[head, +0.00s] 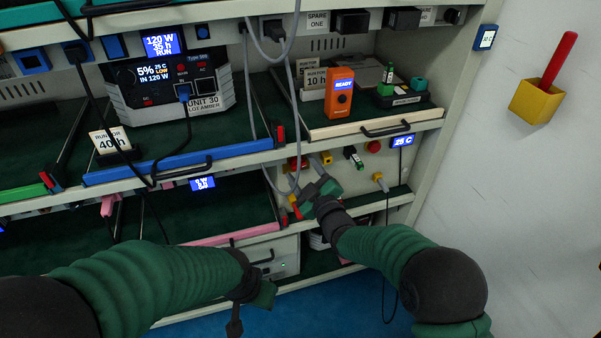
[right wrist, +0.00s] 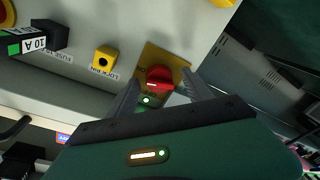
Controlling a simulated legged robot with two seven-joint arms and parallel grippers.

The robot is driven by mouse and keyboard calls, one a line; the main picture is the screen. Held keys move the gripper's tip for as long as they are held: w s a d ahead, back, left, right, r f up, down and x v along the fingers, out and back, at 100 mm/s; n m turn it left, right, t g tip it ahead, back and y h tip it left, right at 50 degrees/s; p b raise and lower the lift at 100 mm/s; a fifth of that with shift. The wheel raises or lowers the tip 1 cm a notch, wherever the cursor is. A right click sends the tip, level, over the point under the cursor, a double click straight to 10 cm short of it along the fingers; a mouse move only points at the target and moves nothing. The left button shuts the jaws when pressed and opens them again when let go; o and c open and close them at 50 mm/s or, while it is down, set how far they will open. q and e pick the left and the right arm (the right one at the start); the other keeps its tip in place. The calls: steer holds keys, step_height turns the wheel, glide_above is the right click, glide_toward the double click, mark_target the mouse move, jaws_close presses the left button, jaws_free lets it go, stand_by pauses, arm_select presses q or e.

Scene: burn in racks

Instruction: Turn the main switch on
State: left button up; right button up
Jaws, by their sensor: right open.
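The main switch is a red knob (right wrist: 158,77) on a yellow plate, on a pale panel in the right wrist view. In the head view the red switch (head: 297,162) is at the panel's left, partly behind a grey cable. My right gripper (head: 318,188) is open in front of the panel. In the right wrist view its two fingers stand either side of the knob, with gaps; I cannot tell whether they touch it. My left gripper (head: 257,294) hangs low near the lower shelf, away from the switch; its jaws are unclear.
A yellow lock pin (right wrist: 104,60) and a black 10 A fuse (right wrist: 42,38) sit beside the switch. A red button (head: 374,146) is farther right. Grey cables (head: 292,90) hang in front of the rack near the switch. An orange device (head: 340,92) stands on the shelf above.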

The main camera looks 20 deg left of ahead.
steer(key=shift+w+d+r, duration=0.15)
steer(key=shift+d, duration=0.1)
steer(key=shift+a, duration=0.3)
steer(key=shift+c, duration=0.4)
steer(key=shift+a, duration=0.3)
steer(key=c, duration=0.5)
steer(key=shift+d+f, duration=0.2)
steer(key=shift+d, duration=0.05)
jaws_close()
arm_select(q)
steer(key=shift+d+f, duration=0.15)
arm_select(e)
steer(key=m, duration=0.3)
steer(key=shift+f, duration=0.1)
steer(key=shift+o, duration=1.7)
jaws_free()
arm_select(q)
steer(key=shift+d, duration=0.1)
arm_select(e)
steer(key=shift+o, duration=1.2)
